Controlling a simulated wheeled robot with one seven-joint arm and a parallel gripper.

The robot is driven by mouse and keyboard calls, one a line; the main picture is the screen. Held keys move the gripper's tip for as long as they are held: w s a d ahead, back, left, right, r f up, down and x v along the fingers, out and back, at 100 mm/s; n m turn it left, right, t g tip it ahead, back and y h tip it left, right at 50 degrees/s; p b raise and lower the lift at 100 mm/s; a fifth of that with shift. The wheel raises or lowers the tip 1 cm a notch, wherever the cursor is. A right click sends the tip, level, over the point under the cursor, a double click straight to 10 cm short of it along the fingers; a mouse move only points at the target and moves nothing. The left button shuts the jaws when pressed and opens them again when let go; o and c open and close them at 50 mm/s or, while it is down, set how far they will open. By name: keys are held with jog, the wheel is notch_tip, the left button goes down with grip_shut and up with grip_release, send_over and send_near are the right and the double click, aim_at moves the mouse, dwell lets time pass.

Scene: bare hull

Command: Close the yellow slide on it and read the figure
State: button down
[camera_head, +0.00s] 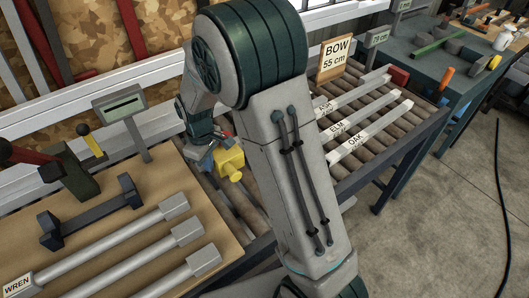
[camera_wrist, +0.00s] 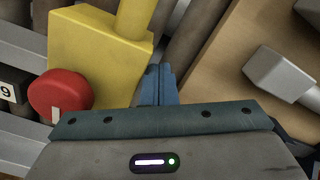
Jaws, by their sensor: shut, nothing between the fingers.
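A yellow block with a round post, which I take to be the yellow slide (camera_head: 230,161), stands over the roller bed just beyond my arm. In the wrist view the yellow slide (camera_wrist: 92,52) fills the upper left, with a red round knob (camera_wrist: 60,96) at its lower left. My gripper (camera_wrist: 156,84) is shut and empty, its blue fingertips close to the slide's right side. I cannot tell whether they touch it. In the head view my gripper (camera_head: 203,159) is left of the slide, partly hidden by my wrist. A grey display box (camera_head: 124,107) stands further left; its figure is not readable.
A wooden bench (camera_head: 130,207) at left holds several grey bars, one end marked WREN. White bars labelled ASH, ELM and OAK lie on rollers at right, by a sign (camera_head: 335,60) reading BOW 55 cm. A plate (camera_wrist: 9,91) showing 9 is at the wrist view's left edge.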

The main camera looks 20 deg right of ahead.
jog(key=shift+w+d+b, duration=0.1)
jog(key=shift+w+d, duration=0.75)
jog(key=shift+d, duration=2.25)
jog(key=shift+w+d+b, duration=0.1)
jog(key=shift+w+d, duration=0.8)
jog(key=shift+d, duration=2.15)
jog(key=shift+w+d+b, duration=0.1)
jog(key=shift+w+d, duration=0.75)
jog(key=shift+d, duration=2.25)
notch_tip(320, 180, up, 8)
jog(key=a+p, duration=0.2)
jog(key=p, duration=0.3)
jog(key=shift+s, duration=0.3)
jog(key=shift+r, duration=0.1)
jog(key=s+a+r+m+t, duration=0.1)
jog(key=s+r+m, duration=0.3)
jog(key=s, duration=0.8)
jog(key=s+a+r+m+t, duration=0.2)
jog(key=s+r+m, duration=0.3)
jog(key=s+r, duration=0.3)
jog(key=shift+s+a+r, duration=0.2)
jog(key=shift+s+a, duration=0.65)
jog(key=shift+s, duration=1.45)
